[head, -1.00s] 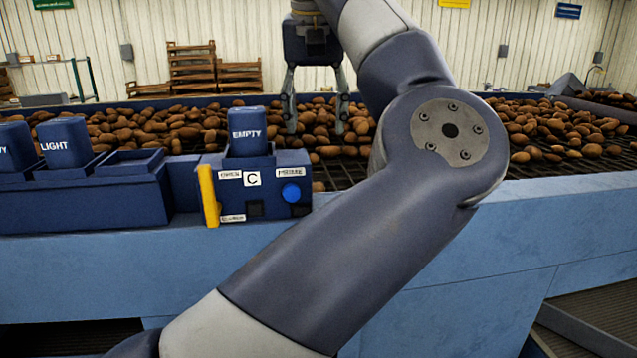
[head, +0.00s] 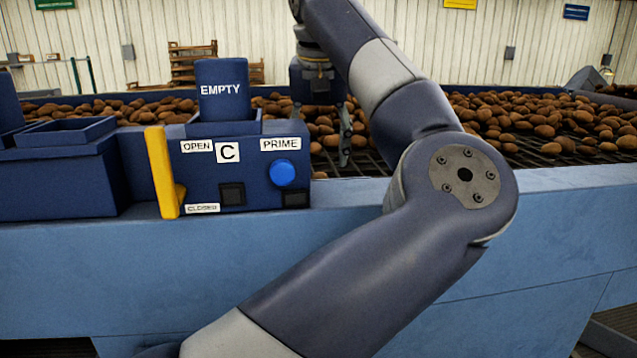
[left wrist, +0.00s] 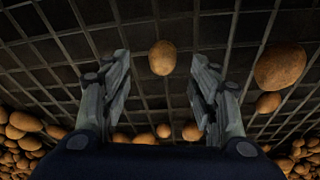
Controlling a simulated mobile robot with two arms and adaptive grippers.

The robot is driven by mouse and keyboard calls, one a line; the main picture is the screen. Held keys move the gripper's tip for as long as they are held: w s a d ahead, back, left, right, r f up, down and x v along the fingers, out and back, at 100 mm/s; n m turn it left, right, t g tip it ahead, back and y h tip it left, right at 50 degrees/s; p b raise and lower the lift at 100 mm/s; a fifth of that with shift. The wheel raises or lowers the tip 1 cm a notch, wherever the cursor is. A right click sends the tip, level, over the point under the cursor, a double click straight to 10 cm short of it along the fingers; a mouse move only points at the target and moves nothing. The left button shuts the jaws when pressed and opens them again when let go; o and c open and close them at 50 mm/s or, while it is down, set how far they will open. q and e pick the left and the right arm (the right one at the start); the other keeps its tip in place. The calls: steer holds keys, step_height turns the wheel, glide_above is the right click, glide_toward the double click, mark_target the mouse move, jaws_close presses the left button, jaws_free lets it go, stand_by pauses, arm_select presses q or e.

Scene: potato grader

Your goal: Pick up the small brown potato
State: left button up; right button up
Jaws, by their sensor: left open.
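A small brown potato (left wrist: 162,57) lies on the dark grid in the left wrist view. It shows between the fingertips of my left gripper (left wrist: 161,78), slightly beyond them, with no finger visibly touching it. The gripper is open and empty. In the head view, my left gripper (head: 322,140) points down over the grid behind the blue control box. One finger shows clearly there, and the box partly hides the other. I cannot single out this potato in the head view. My right gripper is not in view.
A larger potato (left wrist: 280,67) lies to the right on the grid, with a smaller one (left wrist: 268,102) near it. Several others lie near the gripper base. The control box (head: 240,165), with a yellow lever (head: 160,172) and "EMPTY" bin (head: 222,90), stands on the blue front edge.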

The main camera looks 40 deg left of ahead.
mark_target(318, 174)
arm_select(q)
steer(key=shift+f, duration=0.5)
steer(key=p+x, duration=0.1)
steer(key=x, duration=0.1)
steer(key=p+x, duration=0.1)
steer(key=x, duration=0.1)
steer(key=shift+w+a+f, duration=0.15)
steer(key=shift+w+a, duration=0.1)
steer(key=shift+a, duration=0.2)
steer(key=shift+a+f, duration=0.1)
steer(key=shift+f, duration=0.25)
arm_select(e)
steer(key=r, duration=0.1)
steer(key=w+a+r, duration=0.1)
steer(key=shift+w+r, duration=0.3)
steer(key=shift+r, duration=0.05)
arm_select(q)
steer(key=shift+c, duration=0.5)
steer(key=c, duration=0.9)
steer(key=shift+c, duration=0.6)
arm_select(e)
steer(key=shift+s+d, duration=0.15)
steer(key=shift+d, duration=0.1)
